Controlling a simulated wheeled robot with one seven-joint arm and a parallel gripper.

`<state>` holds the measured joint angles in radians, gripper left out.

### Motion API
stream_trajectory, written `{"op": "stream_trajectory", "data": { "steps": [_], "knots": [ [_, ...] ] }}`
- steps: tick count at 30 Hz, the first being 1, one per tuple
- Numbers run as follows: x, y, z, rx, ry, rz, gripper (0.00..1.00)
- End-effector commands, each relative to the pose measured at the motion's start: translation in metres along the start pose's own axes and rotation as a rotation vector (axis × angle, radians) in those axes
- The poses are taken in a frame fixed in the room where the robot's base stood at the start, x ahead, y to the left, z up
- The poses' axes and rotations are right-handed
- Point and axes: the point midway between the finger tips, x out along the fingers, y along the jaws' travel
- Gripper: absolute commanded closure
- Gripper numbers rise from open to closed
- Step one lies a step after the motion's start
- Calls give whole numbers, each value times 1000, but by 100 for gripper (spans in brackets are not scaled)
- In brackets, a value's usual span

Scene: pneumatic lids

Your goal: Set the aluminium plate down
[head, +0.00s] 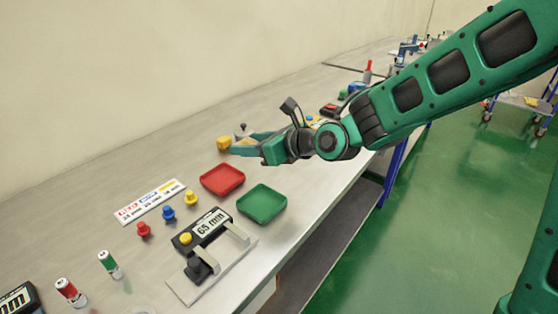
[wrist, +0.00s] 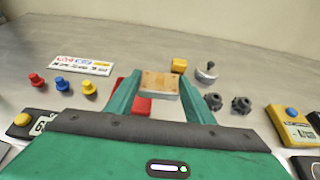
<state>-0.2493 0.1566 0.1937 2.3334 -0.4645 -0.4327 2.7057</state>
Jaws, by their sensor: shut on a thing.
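My gripper (wrist: 158,90) is shut on a small flat block, which I take to be the aluminium plate (wrist: 159,82). It has a tan top face and a pale grey edge, and sits between the fingertips in the wrist view. In the head view my gripper (head: 240,145) reaches left over the bench, beyond the red tray (head: 222,179); the plate cannot be made out there. Part of the red tray shows below the plate in the wrist view (wrist: 144,105). I cannot tell how high the plate is above the bench.
A yellow block (head: 223,143) and a grey knobbed weight (wrist: 207,73) stand near the fingertips. Two dark knobs (wrist: 227,103) and a yellow meter (wrist: 291,125) lie to the right. A green tray (head: 262,203), coloured pegs (head: 168,213) and a 65 mm gauge (head: 205,230) are nearer. The bench's wall side is clear.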

Motion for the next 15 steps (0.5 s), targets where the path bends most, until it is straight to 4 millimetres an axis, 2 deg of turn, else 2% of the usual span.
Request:
{"op": "stream_trajectory", "data": {
  "steps": [1, 6, 12, 15],
  "knots": [
    [2, -14, -8, 6, 3, -6, 77],
    [5, -50, -28, 8, 3, -9, 77],
    [10, -84, -48, 6, 1, -9, 77],
    [11, -94, -54, 4, 1, -7, 77]
  ]
}}
